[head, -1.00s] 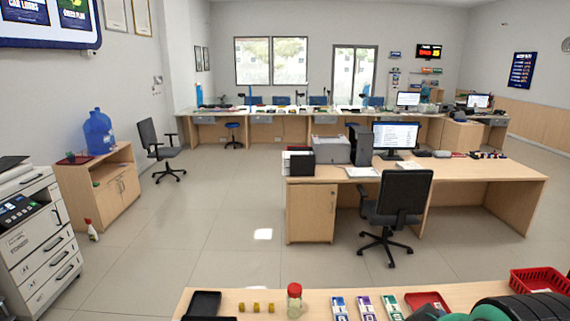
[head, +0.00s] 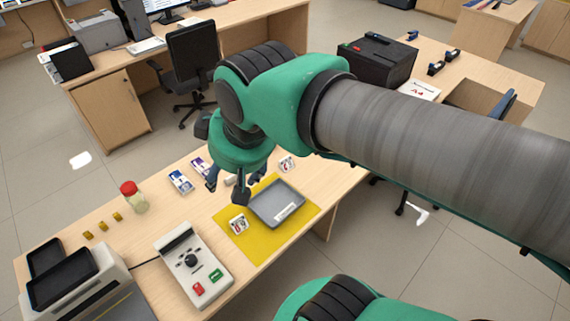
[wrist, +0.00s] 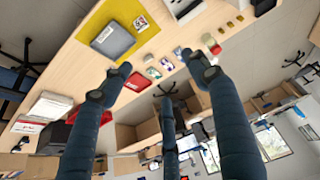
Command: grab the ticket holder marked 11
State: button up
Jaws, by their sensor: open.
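A small white ticket holder (head: 238,222) with dark and red marks stands on the left part of a yellow mat (head: 248,250), beside a grey tray (head: 278,203). A similar white holder (head: 287,164) stands behind the mat, just right of my gripper. I cannot read the number on either. The wrist view shows the mat's holder (wrist: 141,23) beyond my fingers. My gripper (head: 228,188) is open and empty above the counter, near the mat's back left edge. It also shows in the wrist view (wrist: 155,78), fingers spread. My gripper and arm hide part of the counter behind.
Blue (head: 181,181) and purple (head: 200,166) cards lie left of my gripper. A red-lidded jar (head: 133,197) stands further left, near several small yellow blocks (head: 103,226). A keypad device (head: 194,266) stands in front. A black printer (head: 371,66) stands on the counter behind my arm.

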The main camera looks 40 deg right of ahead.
jog(key=w+d+f+n+g+h, duration=0.1)
jog(key=w+d+n, duration=0.1)
jog(key=w+d, duration=0.4)
jog(key=w+d+f+n+g, duration=0.1)
jog(key=w+d+n, duration=0.2)
jog(key=w, duration=0.6)
jog(key=w+d+f+n+g, duration=0.2)
jog(key=w+d+f+n, duration=0.2)
jog(key=w+d+f, duration=0.6)
jog(key=w+d+f+n+g, duration=0.1)
jog(key=w+d+f+n, duration=0.2)
jog(key=d+f, duration=0.9)
jog(key=w+d+f+n+g, duration=0.2)
jog(key=w+d+f+n, duration=0.2)
jog(key=d+f, duration=0.8)
notch_tip(320, 180, down, 2)
jog(key=shift+w+f+b, duration=0.15)
jog(key=shift+f+b, duration=0.05)
jog(key=shift+b, duration=0.1)
jog(key=b, duration=0.1)
send_near(287, 164)
jog(key=shift+w+d+f, duration=0.35)
jog(key=shift+w+f, duration=0.05)
jog(key=shift+f, duration=0.35)
jog(key=shift+w+d+f, duration=0.3)
jog(key=shift+w+f, duration=0.05)
jog(key=shift+f, duration=0.35)
jog(key=shift+f, duration=0.1)
